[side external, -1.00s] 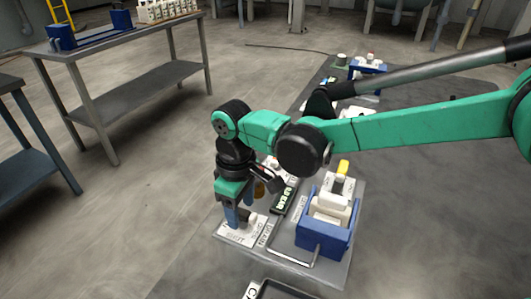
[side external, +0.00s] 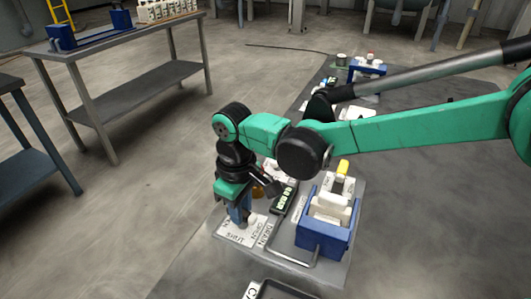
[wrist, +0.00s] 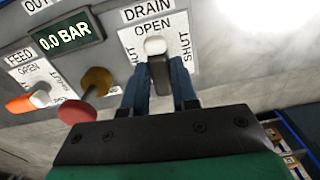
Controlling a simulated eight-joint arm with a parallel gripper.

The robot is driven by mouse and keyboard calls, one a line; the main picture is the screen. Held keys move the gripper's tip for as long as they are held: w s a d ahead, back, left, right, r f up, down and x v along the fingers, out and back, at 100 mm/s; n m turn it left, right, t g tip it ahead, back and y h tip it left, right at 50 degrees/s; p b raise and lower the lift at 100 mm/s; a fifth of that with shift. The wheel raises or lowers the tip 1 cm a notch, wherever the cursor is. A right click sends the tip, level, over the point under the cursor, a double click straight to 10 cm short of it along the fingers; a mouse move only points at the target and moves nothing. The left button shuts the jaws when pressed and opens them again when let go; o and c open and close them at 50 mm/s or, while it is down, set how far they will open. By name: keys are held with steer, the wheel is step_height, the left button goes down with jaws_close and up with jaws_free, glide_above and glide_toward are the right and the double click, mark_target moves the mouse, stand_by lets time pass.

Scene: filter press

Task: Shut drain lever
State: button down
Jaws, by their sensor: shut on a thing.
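The drain lever (wrist: 156,46) has a white tip and a dark arm, and shows in the wrist view on a white plate. Its tip points up the picture, at the word OPEN; SHUT is printed to its right and, partly covered, to its left. The DRAIN label (wrist: 147,9) is above it. My gripper (side external: 240,215) points down at the panel in the side view. Its two blue fingers are shut on the drain lever, one on each side. The lower part of the lever is hidden between the fingers.
Left of my gripper in the wrist view are a yellow-and-red knob (wrist: 97,83), the feed lever (wrist: 37,99) and a display reading 0.0 BAR (wrist: 65,37). A blue-framed unit (side external: 325,238) stands close right of my gripper. Open floor lies left of the panel.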

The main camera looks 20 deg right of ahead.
steer(key=m, duration=0.8)
steer(key=shift+m, duration=0.3)
steer(key=m, duration=0.4)
steer(key=shift+m, duration=2.1)
steer(key=c, duration=0.7)
jaws_free()
steer(key=shift+r, duration=0.1)
